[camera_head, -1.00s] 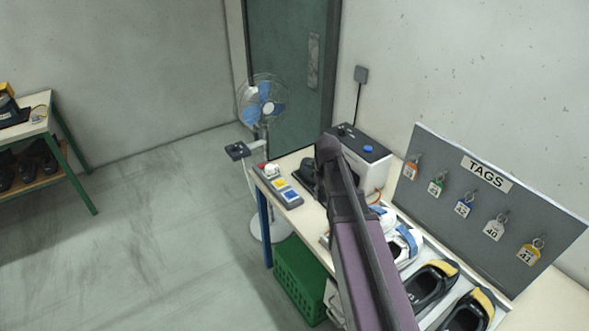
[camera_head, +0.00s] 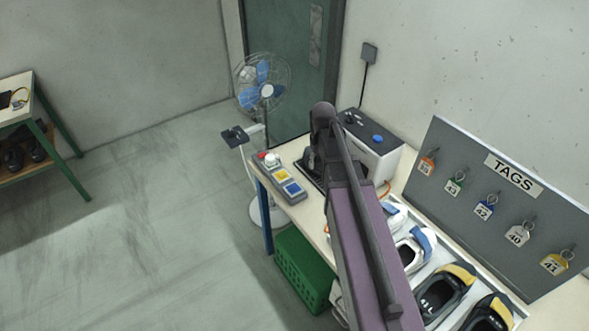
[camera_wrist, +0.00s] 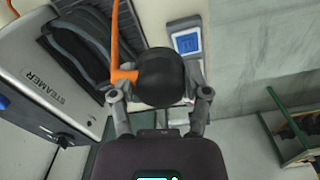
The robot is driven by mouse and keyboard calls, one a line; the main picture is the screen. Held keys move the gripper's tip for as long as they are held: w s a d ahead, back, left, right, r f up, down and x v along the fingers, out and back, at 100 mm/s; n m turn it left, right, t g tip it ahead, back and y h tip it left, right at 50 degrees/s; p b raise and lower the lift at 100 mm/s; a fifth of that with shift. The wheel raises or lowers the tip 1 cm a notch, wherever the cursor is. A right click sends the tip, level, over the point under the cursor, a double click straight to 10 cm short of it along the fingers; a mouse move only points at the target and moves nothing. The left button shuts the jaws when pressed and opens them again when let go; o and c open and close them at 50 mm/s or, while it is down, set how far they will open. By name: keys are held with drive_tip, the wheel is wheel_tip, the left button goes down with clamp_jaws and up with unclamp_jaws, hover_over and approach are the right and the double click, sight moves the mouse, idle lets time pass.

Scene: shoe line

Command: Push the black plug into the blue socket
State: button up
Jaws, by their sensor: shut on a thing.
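The black plug (camera_wrist: 160,77) is a round black body with an orange cable, in the middle of the wrist view. My gripper (camera_wrist: 158,95) is shut on it, one finger at each side. A blue socket (camera_wrist: 187,42) with a pale frame shows just beyond the plug, on a grey block. The plug appears apart from it, but its height above it is hard to tell. In the head view the blue socket (camera_head: 292,188) is at the near end of the grey block, beside a yellow one. My arm hides the plug in that view.
The white steamer (camera_head: 378,160) stands right of my arm, with a black shoe next to it. Shoes (camera_head: 440,290) and the tags board (camera_head: 500,210) are on the right. A fan (camera_head: 262,85) stands behind the table; a green crate (camera_head: 300,270) is below.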

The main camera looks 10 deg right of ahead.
sight(295, 189)
idle(0.4)
drive_tip(key=shift+w+a+f+b, duration=0.15)
drive_tip(key=shift+w+f+b, duration=0.1)
drive_tip(key=shift+f+b, duration=0.2)
drive_tip(key=shift+w+a+f+n+b, duration=0.95)
drive_tip(key=shift+w+a+f+b, duration=0.15)
drive_tip(key=shift+f+b, duration=0.55)
drive_tip(key=shift+w+a+f+n+b, duration=1)
drive_tip(key=shift+w+a+f+b, duration=0.05)
drive_tip(key=shift+f+b, duration=0.55)
drive_tip(key=shift+w+a+f+n+b, duration=0.95)
drive_tip(key=shift+w+a+f+b, duration=0.15)
drive_tip(key=shift+f+b, duration=0.55)
drive_tip(key=shift+f, duration=0.2)
drive_tip(key=shift+f+b, duration=2.6)
drive_tip(key=shift+b, duration=0.2)
drive_tip(key=shift+s, duration=0.1)
drive_tip(key=shift+f+b, duration=0.7)
drive_tip(key=shift+b, duration=0.05)
